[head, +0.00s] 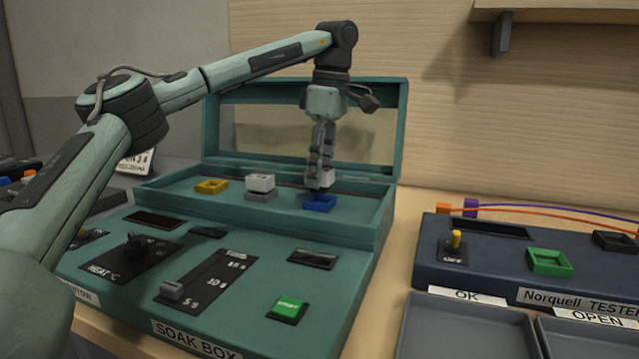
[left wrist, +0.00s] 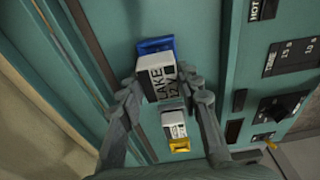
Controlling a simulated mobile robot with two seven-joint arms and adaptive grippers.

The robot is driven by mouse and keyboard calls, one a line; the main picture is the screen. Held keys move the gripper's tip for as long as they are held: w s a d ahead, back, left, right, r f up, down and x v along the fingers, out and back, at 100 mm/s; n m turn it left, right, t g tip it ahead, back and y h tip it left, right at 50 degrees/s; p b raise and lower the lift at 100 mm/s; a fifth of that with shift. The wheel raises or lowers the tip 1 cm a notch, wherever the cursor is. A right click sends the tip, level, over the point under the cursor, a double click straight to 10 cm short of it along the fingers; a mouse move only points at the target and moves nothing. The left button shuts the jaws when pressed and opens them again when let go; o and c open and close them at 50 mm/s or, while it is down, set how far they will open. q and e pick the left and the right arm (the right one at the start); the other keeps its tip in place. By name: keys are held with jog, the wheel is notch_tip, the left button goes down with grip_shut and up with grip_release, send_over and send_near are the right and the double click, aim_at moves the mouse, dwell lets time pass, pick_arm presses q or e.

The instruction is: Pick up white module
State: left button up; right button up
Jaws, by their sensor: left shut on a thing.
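My left gripper (head: 320,184) reaches down into the open teal soak box (head: 372,232). It is shut on a white module (head: 328,175), partly hidden by the fingers, at the blue socket (head: 320,204). In the left wrist view the held white module (left wrist: 160,78) shows dark lettering that seems to read LAKE, between the two fingertips (left wrist: 162,88). The blue socket (left wrist: 155,45) shows just beyond it. I cannot tell whether module and socket touch. A second white module (head: 260,183) sits on a grey socket to the left. My right gripper is not in view.
An empty yellow socket (head: 211,186) is at the left of the box. The raised lid (head: 390,125) stands behind my gripper. The front panel has a slider, a knob and a green START button (head: 288,307). A dark blue tester (head: 490,262) and grey trays (head: 470,328) are at the right.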

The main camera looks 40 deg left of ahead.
pick_arm(q)
jog(key=s+a+r, duration=0.7)
jog(key=s+r, duration=0.1)
jog(key=s, duration=0.1)
jog(key=shift+s, duration=0.15)
